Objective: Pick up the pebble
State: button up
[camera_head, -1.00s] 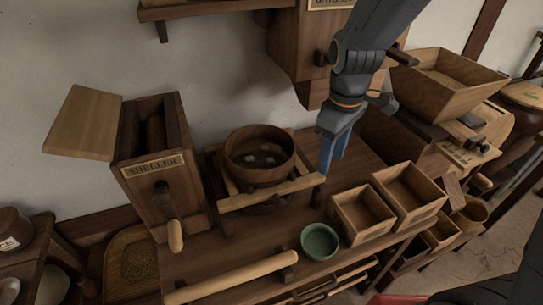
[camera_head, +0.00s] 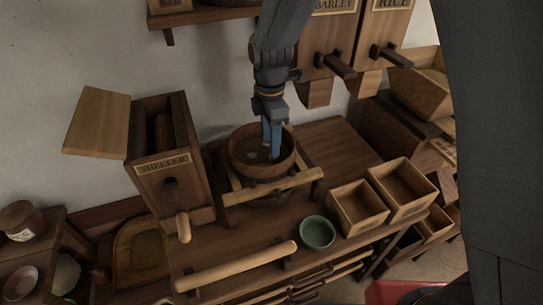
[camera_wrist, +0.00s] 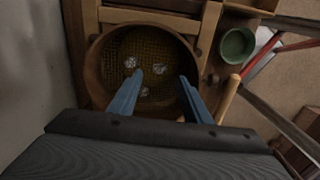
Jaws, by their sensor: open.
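Several small pale pebbles lie on the mesh floor of a round wooden sieve (camera_head: 240,166). In the wrist view one pebble (camera_wrist: 130,63) is at the upper left, another pebble (camera_wrist: 159,69) is right of it, and a third pebble (camera_wrist: 144,92) is lower, close to the left finger. My gripper (camera_head: 270,150) points down into the sieve. Its blue fingers are open and empty in the wrist view (camera_wrist: 160,92), apart on both sides of the sieve's middle. In the head view the fingers hide part of the sieve's inside.
The sieve rests on a wooden frame (camera_head: 300,181) on the bench. A sheller box (camera_head: 165,165) stands left. A green bowl (camera_head: 317,232) and two open wooden boxes (camera_head: 357,207) stand front right. Barley and rice bins (camera_head: 330,35) hang behind.

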jog(key=shift+f+p, duration=0.95)
jog(key=shift+f, duration=1.35)
jog(key=c, duration=1.1)
jog(key=shift+r, duration=0.1)
